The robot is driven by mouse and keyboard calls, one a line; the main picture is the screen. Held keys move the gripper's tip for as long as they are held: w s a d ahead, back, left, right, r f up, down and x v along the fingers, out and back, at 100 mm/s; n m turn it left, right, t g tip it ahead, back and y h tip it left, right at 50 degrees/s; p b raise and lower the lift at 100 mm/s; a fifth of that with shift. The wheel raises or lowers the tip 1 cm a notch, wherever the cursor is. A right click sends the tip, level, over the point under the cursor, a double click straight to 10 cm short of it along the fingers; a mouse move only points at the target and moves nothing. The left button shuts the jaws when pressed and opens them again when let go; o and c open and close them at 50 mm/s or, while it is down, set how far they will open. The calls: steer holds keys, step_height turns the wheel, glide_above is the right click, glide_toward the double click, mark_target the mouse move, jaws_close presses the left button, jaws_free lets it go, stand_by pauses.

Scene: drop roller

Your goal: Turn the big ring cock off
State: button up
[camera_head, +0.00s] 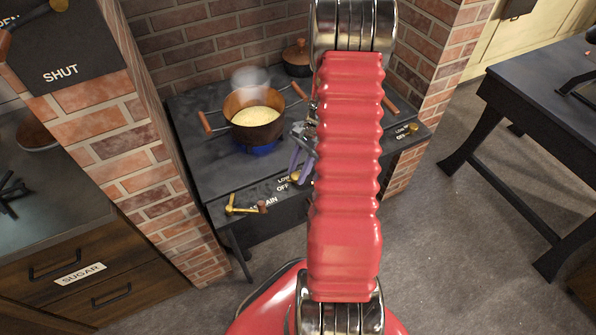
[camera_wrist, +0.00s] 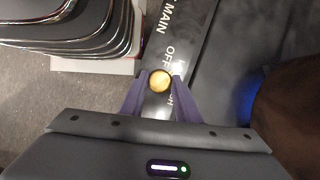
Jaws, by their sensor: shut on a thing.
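The big ring cock is a round brass knob (camera_wrist: 160,81) on the stove's front edge, beside the OFF and LOW labels. My gripper (camera_wrist: 158,88) is shut on it, one purple finger on each side in the wrist view. In the head view my gripper (camera_head: 302,163) is partly behind my red arm, and a bit of brass knob (camera_head: 296,176) shows below it. The knob's pointing direction is hard to tell. A blue flame (camera_head: 262,149) burns under the pan (camera_head: 257,132), and also glows in the wrist view (camera_wrist: 245,100).
A brass main cock (camera_head: 241,207) with a wooden end is left on the stove front. Another brass cock (camera_head: 413,127), marked OFF, is at the right. The pan's handles stick out. A lidded pot (camera_head: 297,62) stands behind.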

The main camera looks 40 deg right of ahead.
steer(key=n, duration=0.2)
steer(key=n+g, duration=0.1)
steer(key=n, duration=0.1)
steer(key=n+g, duration=0.1)
steer(key=n, duration=0.1)
steer(key=shift+w+n+h, duration=0.25)
steer(key=shift+n+h, duration=0.05)
steer(key=shift+h, duration=0.1)
steer(key=shift+g, duration=0.3)
steer(key=o, duration=1)
steer(key=v, duration=1.3)
steer(key=shift+w+d+r, duration=0.1)
steer(key=shift+d+r, duration=0.05)
steer(key=shift+r, duration=0.15)
